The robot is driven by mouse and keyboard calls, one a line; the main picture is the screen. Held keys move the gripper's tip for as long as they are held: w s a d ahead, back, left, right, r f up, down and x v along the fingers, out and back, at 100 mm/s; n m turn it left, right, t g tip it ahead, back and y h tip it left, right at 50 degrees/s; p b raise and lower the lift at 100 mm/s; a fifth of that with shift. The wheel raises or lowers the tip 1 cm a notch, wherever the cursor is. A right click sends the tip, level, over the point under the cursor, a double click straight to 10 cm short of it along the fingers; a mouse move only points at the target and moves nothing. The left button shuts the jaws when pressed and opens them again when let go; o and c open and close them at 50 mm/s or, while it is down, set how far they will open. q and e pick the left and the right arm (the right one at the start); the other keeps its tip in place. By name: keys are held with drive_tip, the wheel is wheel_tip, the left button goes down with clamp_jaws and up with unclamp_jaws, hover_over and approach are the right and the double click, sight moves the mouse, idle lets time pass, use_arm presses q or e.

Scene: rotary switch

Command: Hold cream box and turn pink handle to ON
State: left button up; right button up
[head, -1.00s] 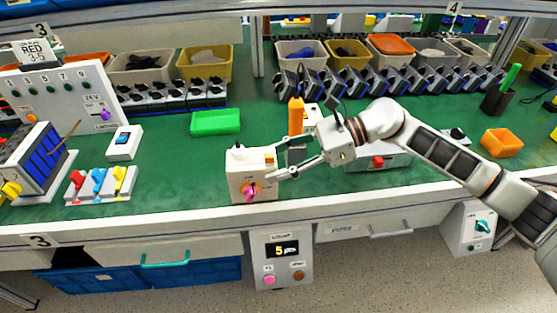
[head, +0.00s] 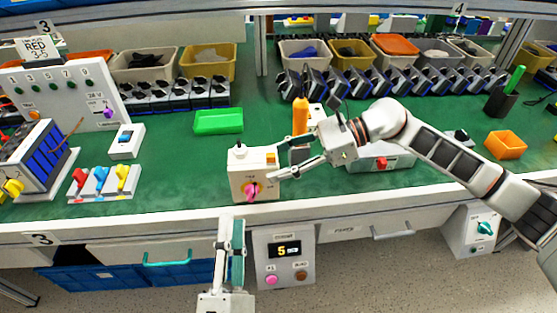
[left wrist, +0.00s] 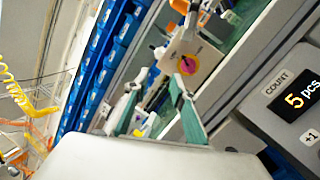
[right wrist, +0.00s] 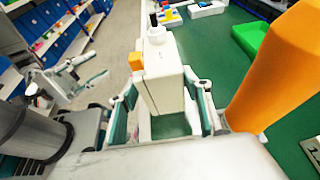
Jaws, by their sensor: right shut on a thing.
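The cream box (head: 240,181) stands near the front edge of the green bench, with an orange block and a dark-tipped knob on top. The pink handle (head: 252,190) is on its front face and also shows in the left wrist view (left wrist: 187,65). My right gripper (head: 279,164) is shut on the cream box from the right; its fingers flank the box (right wrist: 160,88) in the right wrist view. My left gripper (head: 231,224) is below and in front of the box, fingers apart and empty (left wrist: 154,90), not touching the handle. The handle's labels are too small to read.
An orange upright tool (head: 300,118) stands close behind my right gripper. A green tray (head: 218,121) lies behind the box. A panel with coloured switches (head: 103,183) is to the left. A counter box (head: 284,255) reading 5 hangs below the bench edge.

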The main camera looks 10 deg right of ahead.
sight(254, 198)
use_arm(q)
drive_tip(key=s+d+f+n+g+y, duration=0.2)
drive_tip(key=d+f+n+g, duration=0.15)
drive_tip(key=n, duration=0.75)
drive_tip(key=shift+t, duration=0.25)
drive_tip(key=shift+w+d+r, duration=0.15)
drive_tip(key=shift+w, duration=1.3)
drive_tip(key=shift+w+d+r, duration=0.15)
drive_tip(key=shift+w, duration=1.25)
drive_tip(key=shift+w+d+r, duration=0.15)
drive_tip(key=shift+w, duration=1.3)
clamp_jaws()
